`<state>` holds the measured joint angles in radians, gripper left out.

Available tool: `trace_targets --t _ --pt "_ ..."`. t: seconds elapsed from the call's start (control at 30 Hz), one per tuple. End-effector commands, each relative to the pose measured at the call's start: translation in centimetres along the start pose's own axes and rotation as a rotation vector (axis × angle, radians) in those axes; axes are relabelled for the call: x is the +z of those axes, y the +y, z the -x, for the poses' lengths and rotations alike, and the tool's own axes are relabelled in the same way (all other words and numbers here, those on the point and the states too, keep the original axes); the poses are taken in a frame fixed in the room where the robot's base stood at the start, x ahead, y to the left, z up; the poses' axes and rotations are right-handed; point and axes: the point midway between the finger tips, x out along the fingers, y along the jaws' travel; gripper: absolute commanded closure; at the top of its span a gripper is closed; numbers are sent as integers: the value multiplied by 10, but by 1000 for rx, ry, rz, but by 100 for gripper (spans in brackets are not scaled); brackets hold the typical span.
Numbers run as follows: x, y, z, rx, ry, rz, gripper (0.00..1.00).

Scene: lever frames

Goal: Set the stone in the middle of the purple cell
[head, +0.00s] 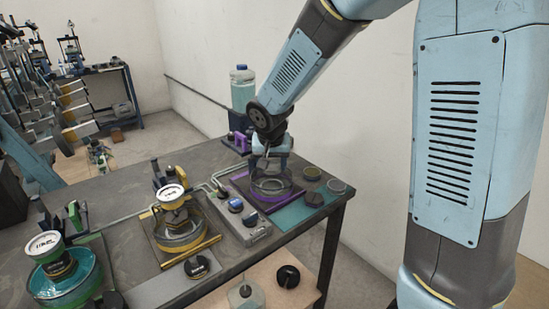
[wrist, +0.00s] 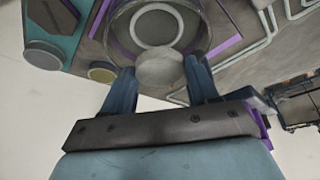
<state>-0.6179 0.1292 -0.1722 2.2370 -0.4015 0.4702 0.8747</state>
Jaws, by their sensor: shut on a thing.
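The purple cell (head: 268,201) is a purple-edged tray with a clear round dish, near the right end of the bench. In the wrist view its dish (wrist: 122,22) has a pale ring (wrist: 157,25) on its floor. My gripper (head: 268,160) is above the dish, pointing down. In the wrist view my gripper (wrist: 162,72) is shut on a pale grey round stone (wrist: 160,65). The stone overlaps the near part of the ring and dish wall in that view; whether it touches the dish is unclear. In the head view the stone cannot be made out.
A yellow-edged cell (head: 180,243) and a teal dish (head: 65,280) stand to the left. A grey control box (head: 246,225) stands close to the purple cell.

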Motion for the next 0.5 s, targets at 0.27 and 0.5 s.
trace_targets --t 0.27,0.5 --pt "8 -2 -17 0 -2 3 73" --pt "14 -2 -31 0 -1 4 73"
